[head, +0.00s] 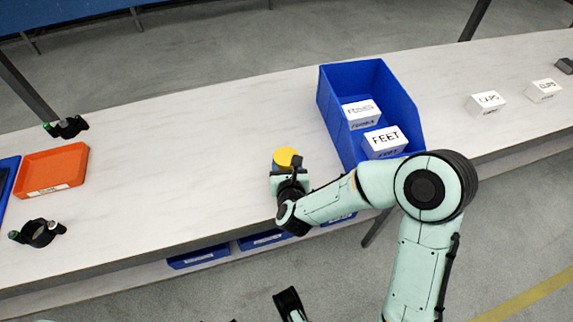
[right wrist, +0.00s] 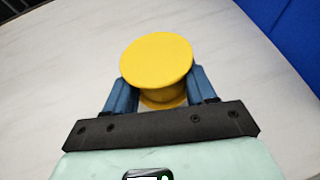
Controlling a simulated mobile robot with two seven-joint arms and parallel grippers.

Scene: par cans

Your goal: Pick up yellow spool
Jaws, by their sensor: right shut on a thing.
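The yellow spool (head: 284,157) stands on the pale table, left of the blue bin, in the head view. In the right wrist view the yellow spool (right wrist: 157,60) shows its round top, with part of its lower flange below. My right gripper (head: 287,172) is at the spool, and its blue fingers (right wrist: 160,90) are shut on it from both sides. I cannot tell whether the spool touches the table. A dark end of my left arm (head: 290,302) shows at the bottom edge of the head view; its fingers cannot be made out.
A blue bin (head: 328,100) holds white boxes labelled FEET (head: 384,142) and another label. White boxes (head: 486,103) stand at the right. An orange tray (head: 50,172) and black clamp-like parts (head: 38,232) lie at the left.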

